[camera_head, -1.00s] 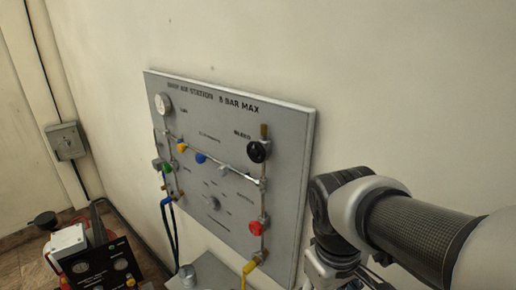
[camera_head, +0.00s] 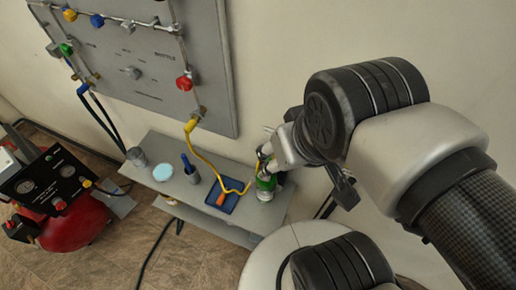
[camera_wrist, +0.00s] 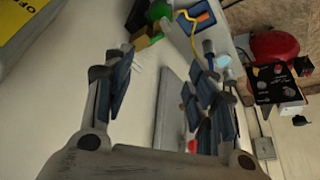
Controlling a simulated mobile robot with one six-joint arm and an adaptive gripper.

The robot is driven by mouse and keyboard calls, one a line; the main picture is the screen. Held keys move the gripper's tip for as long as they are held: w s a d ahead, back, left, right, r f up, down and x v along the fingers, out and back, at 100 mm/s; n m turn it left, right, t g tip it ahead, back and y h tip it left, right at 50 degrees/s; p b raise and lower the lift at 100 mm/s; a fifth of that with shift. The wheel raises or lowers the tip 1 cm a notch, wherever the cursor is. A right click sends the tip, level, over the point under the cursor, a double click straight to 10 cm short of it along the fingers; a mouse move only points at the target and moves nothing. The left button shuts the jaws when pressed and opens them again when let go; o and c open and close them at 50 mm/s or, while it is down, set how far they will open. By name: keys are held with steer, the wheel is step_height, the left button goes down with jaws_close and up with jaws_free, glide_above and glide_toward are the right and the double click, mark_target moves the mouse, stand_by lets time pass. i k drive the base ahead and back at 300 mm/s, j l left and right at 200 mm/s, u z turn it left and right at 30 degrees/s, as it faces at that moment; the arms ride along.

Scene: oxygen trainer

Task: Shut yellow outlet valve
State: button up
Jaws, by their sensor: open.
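A yellow valve knob (camera_head: 70,15) sits on the upper pipe of the grey wall panel (camera_head: 160,75), at the upper left of the head view. My gripper (camera_head: 266,157) is far to its lower right, appearing over or in front of a green cylinder (camera_head: 267,182) at the shelf's right end. In the wrist view my gripper (camera_wrist: 165,75) has its fingers spread, with nothing between them. The green cylinder also shows at the top there (camera_wrist: 160,10); I cannot tell any contact. The yellow knob is not clear in the wrist view.
Blue (camera_head: 97,20), green (camera_head: 66,48) and red (camera_head: 184,83) knobs are also on the panel. A yellow hose (camera_head: 215,160) runs to a blue tray (camera_head: 233,198) on the grey shelf (camera_head: 150,181). A red compressor (camera_head: 70,215) stands lower left.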

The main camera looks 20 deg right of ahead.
mark_target(86, 184)
steer(key=u, duration=1.65)
steer(key=i+j+z, duration=0.35)
steer(key=z, duration=0.15)
steer(key=i+j+z, duration=0.3)
steer(key=j+z, duration=0.15)
steer(key=j, duration=0.1)
